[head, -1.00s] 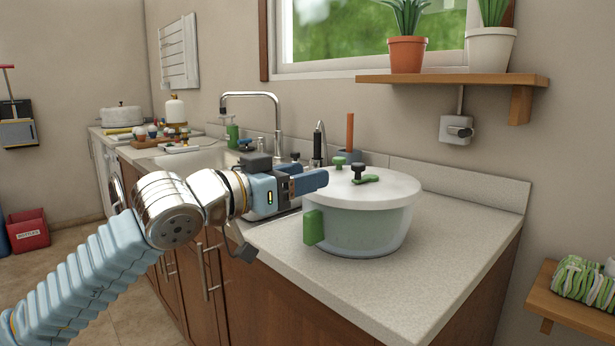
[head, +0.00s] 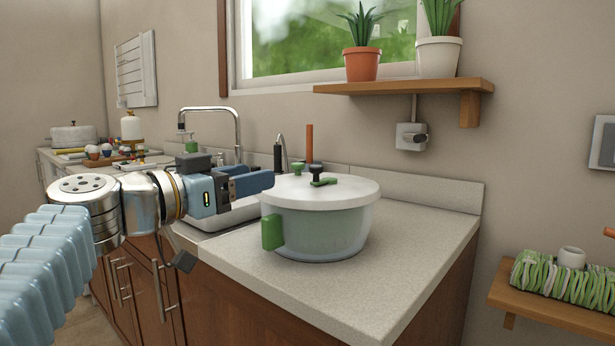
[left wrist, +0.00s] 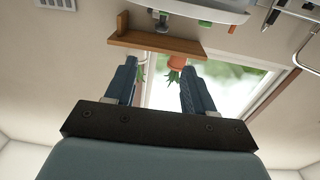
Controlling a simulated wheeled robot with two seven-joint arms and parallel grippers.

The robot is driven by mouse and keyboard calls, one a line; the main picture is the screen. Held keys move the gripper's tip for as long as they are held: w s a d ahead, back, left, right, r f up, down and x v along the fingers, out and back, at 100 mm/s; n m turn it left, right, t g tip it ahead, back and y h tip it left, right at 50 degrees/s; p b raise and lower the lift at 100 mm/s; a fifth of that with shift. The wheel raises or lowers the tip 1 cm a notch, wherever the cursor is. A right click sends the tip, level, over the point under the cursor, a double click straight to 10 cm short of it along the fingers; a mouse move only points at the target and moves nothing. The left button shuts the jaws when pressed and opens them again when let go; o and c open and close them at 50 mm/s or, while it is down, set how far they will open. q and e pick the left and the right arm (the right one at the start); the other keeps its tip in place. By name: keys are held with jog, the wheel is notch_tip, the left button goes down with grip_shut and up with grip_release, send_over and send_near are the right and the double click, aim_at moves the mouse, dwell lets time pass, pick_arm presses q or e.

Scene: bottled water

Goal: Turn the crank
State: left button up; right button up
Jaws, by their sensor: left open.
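A lidded bowl like a salad spinner (head: 318,222) stands on the counter in the head view, with a white lid and a green side handle. On its lid is a green crank (head: 323,182) with a black knob (head: 315,173); a smaller green piece shows beside it. My left gripper (head: 266,181) is open, its blue fingertips overlapping the lid's left edge in the picture, left of the crank and not touching it. In the left wrist view, my left gripper (left wrist: 158,68) has its fingers spread with nothing between them. The spinner's edge shows at the top there. My right gripper is not in view.
The counter (head: 400,255) is clear right of and in front of the spinner. The sink and faucet (head: 237,125) lie behind my left gripper. A shelf (head: 400,87) with two potted plants hangs above. A lower shelf (head: 550,308) is at the right.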

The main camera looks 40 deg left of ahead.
aim_at(311, 170)
pick_arm(q)
jog(key=w+p, duration=0.1)
jog(key=w, duration=0.3)
jog(key=w+p, duration=0.1)
jog(key=w, duration=0.3)
jog(key=w+d+p, duration=0.1)
jog(key=w, duration=0.3)
jog(key=shift+w+d+f, duration=0.1)
jog(key=shift+w+f, duration=0.1)
jog(key=shift+f, duration=0.1)
jog(key=shift+w+d+f+p, duration=0.15)
jog(key=shift+w+p, duration=0.15)
jog(key=shift+w, duration=0.4)
grip_shut()
